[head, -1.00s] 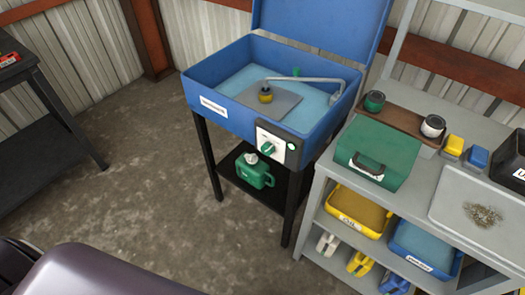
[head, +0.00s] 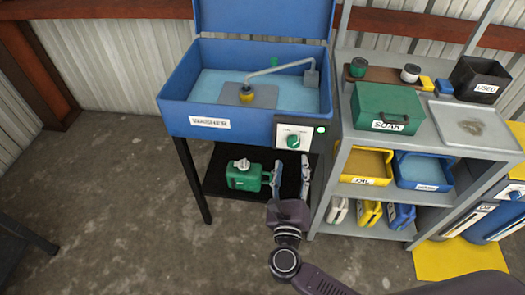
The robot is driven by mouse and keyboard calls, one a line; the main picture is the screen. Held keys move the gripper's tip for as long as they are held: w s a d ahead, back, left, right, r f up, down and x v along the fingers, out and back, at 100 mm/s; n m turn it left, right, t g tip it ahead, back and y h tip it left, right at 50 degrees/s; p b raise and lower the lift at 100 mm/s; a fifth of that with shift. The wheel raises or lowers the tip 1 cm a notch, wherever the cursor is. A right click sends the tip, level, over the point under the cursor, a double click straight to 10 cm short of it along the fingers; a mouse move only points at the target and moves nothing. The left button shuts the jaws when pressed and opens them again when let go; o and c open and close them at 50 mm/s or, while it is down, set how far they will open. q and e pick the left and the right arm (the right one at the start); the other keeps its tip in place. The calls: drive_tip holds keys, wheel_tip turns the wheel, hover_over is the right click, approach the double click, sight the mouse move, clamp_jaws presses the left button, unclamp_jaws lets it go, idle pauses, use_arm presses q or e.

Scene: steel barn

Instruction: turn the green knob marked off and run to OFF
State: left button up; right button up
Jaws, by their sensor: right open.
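The green knob (head: 293,141) sits on a white panel (head: 301,135) at the front right of the blue washer (head: 250,130). The lettering on the panel is too small to read, so I cannot tell which mark the knob points at. A small green light (head: 321,130) shows on the dark box right of the panel. My right gripper (head: 291,165) is below the knob, in front of the washer's lower shelf. Its two fingers point up and stand apart, open and empty. It does not appear to touch the knob. My left gripper is not in view.
A green jug (head: 247,176) stands on the washer's lower shelf (head: 220,185), left of my right gripper. A grey shelf unit (head: 333,195) stands close on the right, with a green SOAK box (head: 387,108) and several trays. The concrete floor (head: 110,190) at left is clear.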

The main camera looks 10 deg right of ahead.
sight(294, 145)
drive_tip(key=w, duration=0.1)
drive_tip(key=w+d+m, duration=0.1)
drive_tip(key=shift+w+r, duration=0.2)
drive_tip(key=shift+w, duration=0.15)
drive_tip(key=x, duration=0.3)
drive_tip(key=shift+w+f+b, duration=0.15)
drive_tip(key=shift+w+b, duration=0.2)
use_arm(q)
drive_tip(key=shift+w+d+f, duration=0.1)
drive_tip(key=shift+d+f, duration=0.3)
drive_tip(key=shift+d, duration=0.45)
use_arm(e)
drive_tip(key=shift+w+d, duration=0.2)
drive_tip(key=shift+w, duration=0.3)
drive_tip(key=c, duration=1)
drive_tip(key=shift+c, duration=0.7)
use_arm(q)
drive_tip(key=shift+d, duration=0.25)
